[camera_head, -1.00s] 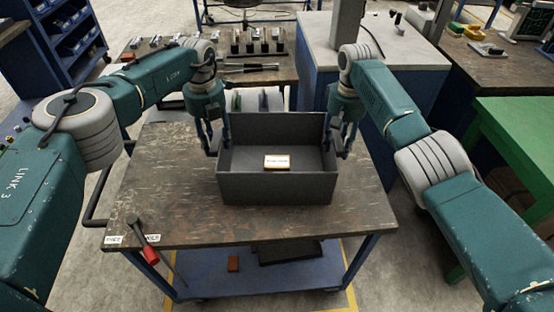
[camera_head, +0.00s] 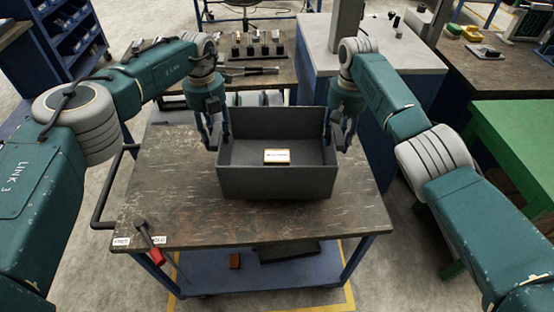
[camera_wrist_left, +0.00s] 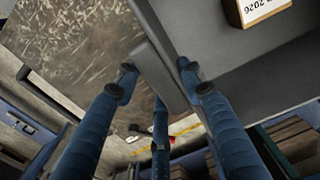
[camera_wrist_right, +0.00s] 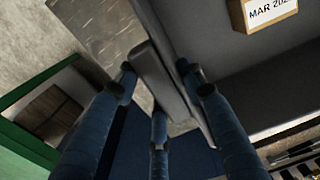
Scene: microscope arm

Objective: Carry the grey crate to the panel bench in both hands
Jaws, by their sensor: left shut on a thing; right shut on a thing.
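The grey crate (camera_head: 277,183) is an open box at the middle of the trolley top in the head view. A small wooden block with a white label (camera_head: 277,156) lies inside it. My left gripper (camera_head: 219,146) is shut on the crate's left wall, and the left wrist view shows its blue fingers (camera_wrist_left: 155,88) on both sides of the rim. My right gripper (camera_head: 340,146) is shut on the right wall, also seen in the right wrist view (camera_wrist_right: 158,85). I cannot tell whether the crate's underside touches the trolley. Which bench is the panel bench is unclear.
The wooden-topped trolley (camera_head: 165,200) has a lower blue shelf and a red-handled tool (camera_head: 150,246) at its front left. A bench with several small parts (camera_head: 258,50) stands behind. A pale-topped blue cabinet (camera_head: 312,45) is behind right, a green table (camera_head: 520,135) at right.

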